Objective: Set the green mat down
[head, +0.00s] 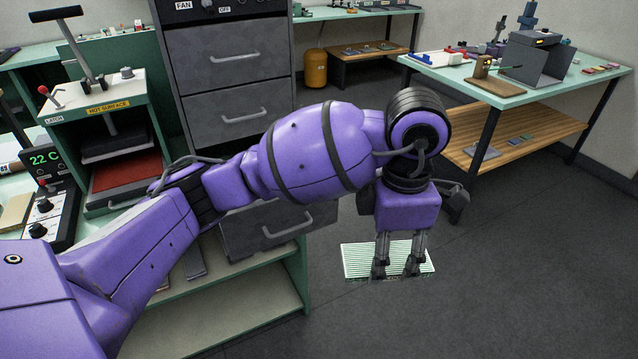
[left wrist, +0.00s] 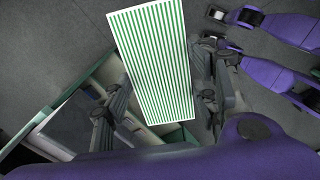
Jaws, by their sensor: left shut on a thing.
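The green mat (head: 358,262) is a flat rectangle with green and white stripes. In the head view it shows below my left gripper (head: 396,270), over the dark floor. My left gripper points down and is shut on the mat near its front edge. In the left wrist view the mat (left wrist: 155,62) stretches away from between the fingers of my left gripper (left wrist: 160,110). Its gap above the floor is hard to judge. My right gripper cannot be made out in the head view.
A green-topped table (head: 480,85) with several items stands at the back right. A hot press (head: 105,120) and a control box (head: 48,200) stand at the left. Grey drawers (head: 235,90) rise behind my arm. A shelf unit (head: 235,310) is below. The floor (head: 510,280) at right is clear.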

